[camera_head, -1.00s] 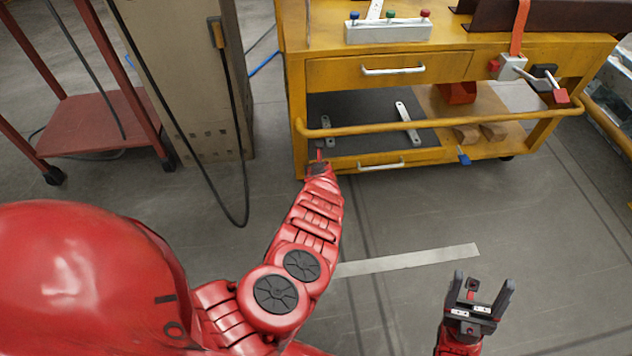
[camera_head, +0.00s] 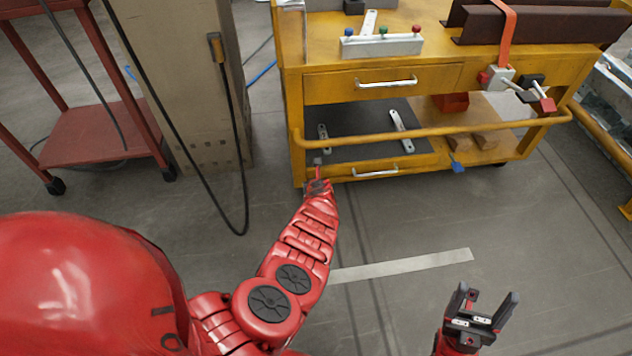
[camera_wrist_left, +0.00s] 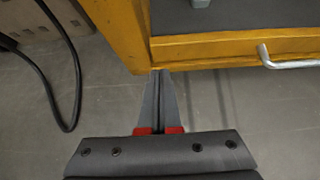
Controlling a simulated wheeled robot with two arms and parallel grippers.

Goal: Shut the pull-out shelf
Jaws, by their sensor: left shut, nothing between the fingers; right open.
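The pull-out shelf (camera_head: 350,173) is the low yellow front with a silver handle (camera_head: 376,171) on the yellow cart, below its rail. It also shows in the left wrist view (camera_wrist_left: 220,47), with its handle at the right edge. How far it stands out from the cart is hard to tell. My left gripper (camera_head: 317,164) is shut and empty at the left end of the shelf front. In the left wrist view its fingertips (camera_wrist_left: 160,74) meet the lower edge of the front by the corner post; contact is unclear. My right gripper (camera_head: 484,296) is open and empty above the floor, away from the cart.
The yellow rail (camera_head: 430,131) runs across the cart above the shelf. An upper drawer (camera_head: 330,88) looks closed. A beige cabinet (camera_head: 185,90) with a hanging black cable and a red trolley (camera_head: 95,133) stand left. The floor before the cart is clear.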

